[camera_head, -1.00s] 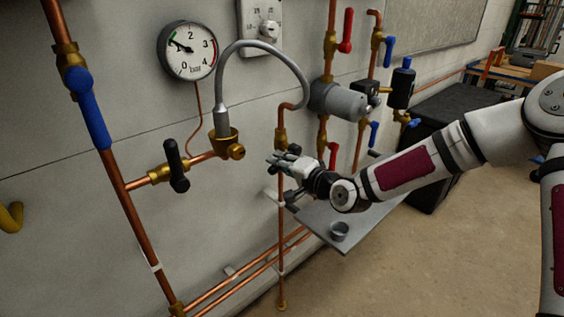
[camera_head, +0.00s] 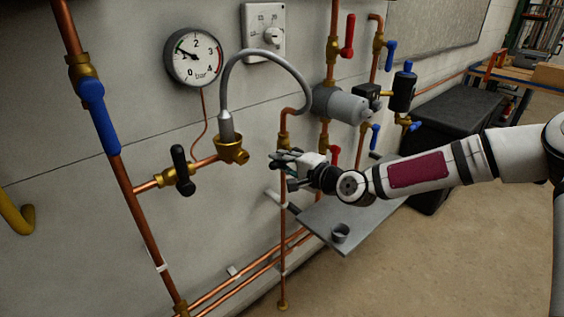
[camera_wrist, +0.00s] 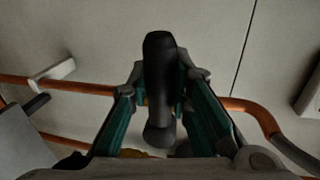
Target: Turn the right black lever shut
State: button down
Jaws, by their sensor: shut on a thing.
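The right black lever (camera_wrist: 160,85) stands lengthwise between the two fingers in the wrist view, with its long black grip running top to bottom. My gripper (camera_wrist: 160,100) is shut on it, one green-sided finger along each side. In the head view my gripper (camera_head: 284,160) is at the upright copper pipe right of the hose, and it hides the right lever there. The left black lever (camera_head: 182,168) sits on a brass valve to the left, apart from my gripper, pointing roughly up and down.
A grey braided hose (camera_head: 225,85) arches above from a brass fitting (camera_head: 232,150). A pressure gauge (camera_head: 194,54) hangs on the wall. A grey shelf (camera_head: 350,218) with a small cup (camera_head: 340,232) lies below my arm. A black box (camera_head: 450,125) stands behind. Floor at right is clear.

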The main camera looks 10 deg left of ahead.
jog(key=c, duration=1.4)
grip_release()
jog(key=shift+c, duration=0.2)
jog(key=shift+d, duration=0.1)
jog(key=v, duration=1.2)
